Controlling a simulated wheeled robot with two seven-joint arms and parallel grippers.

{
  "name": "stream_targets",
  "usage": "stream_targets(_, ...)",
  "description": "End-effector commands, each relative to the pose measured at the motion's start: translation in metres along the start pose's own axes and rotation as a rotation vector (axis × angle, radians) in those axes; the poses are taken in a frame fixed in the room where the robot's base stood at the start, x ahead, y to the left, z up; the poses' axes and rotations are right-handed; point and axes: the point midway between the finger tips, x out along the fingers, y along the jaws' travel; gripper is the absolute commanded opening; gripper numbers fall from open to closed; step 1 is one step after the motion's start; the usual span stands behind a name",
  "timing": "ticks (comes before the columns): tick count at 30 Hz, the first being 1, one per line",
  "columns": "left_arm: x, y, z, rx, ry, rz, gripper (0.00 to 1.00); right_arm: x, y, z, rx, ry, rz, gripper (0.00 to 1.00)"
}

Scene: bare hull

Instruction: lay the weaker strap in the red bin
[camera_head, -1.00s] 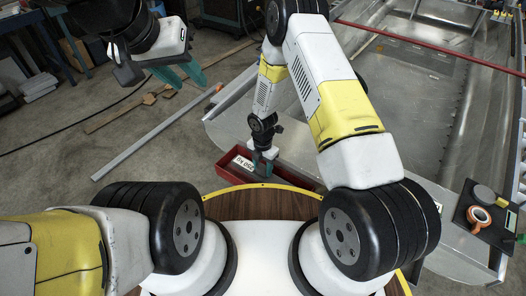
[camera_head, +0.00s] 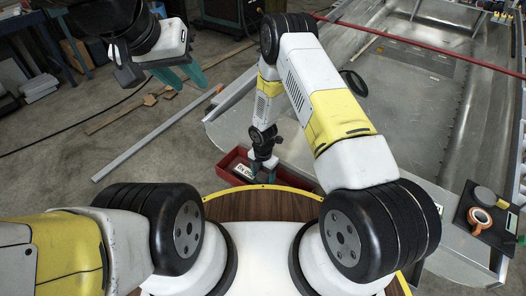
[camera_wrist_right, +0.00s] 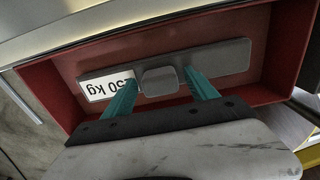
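My right gripper (camera_head: 262,170) points down into the bin. In the right wrist view its teal fingers (camera_wrist_right: 160,87) stand either side of the block, with small gaps, so it looks open. My left gripper (camera_head: 160,78) is open and empty over the floor at upper left. No other labelled strap is readable.
A dark oval ring (camera_head: 353,82) is by the metal hull (camera_head: 415,120), beside my right arm. A mug (camera_head: 480,217) sits on a dark tray at right. A metal bar (camera_head: 150,140) and wood pieces (camera_head: 150,97) lie on the floor.

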Motion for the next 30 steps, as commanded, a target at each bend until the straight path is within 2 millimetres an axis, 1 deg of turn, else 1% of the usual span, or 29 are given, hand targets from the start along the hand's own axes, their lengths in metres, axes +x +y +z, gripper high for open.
stream_targets(5,0.000,0.000,0.000,0.000,0.000,0.000,0.36,-0.001,0.000,0.000,0.000,0.000,0.000,0.67)
stream_targets(8,0.000,0.000,0.000,0.000,0.000,0.000,0.36,-0.009,0.001,0.001,0.000,-0.001,0.002,0.67)
stream_targets(11,0.000,0.000,0.000,0.000,0.000,0.000,0.36,-0.024,0.001,0.001,0.001,-0.001,0.004,0.67)
stream_targets(18,0.000,0.000,0.000,0.000,0.000,0.000,0.36,-0.077,0.001,0.001,0.001,-0.002,0.005,0.67)
stream_targets(21,0.000,0.000,0.000,0.000,0.000,0.000,0.36,-0.096,0.001,0.000,0.001,-0.001,0.004,0.67)
stream_targets(24,0.000,0.000,0.000,0.000,0.000,0.000,0.36,-0.110,0.001,0.001,0.002,-0.001,0.003,0.67)
stream_targets(29,0.000,0.000,0.000,0.000,0.000,0.000,0.36,-0.125,0.000,0.001,0.010,-0.002,0.003,0.67)
stream_targets(30,0.000,0.000,0.000,0.000,0.000,0.000,0.36,-0.132,0.000,0.004,0.028,-0.007,0.007,0.67)
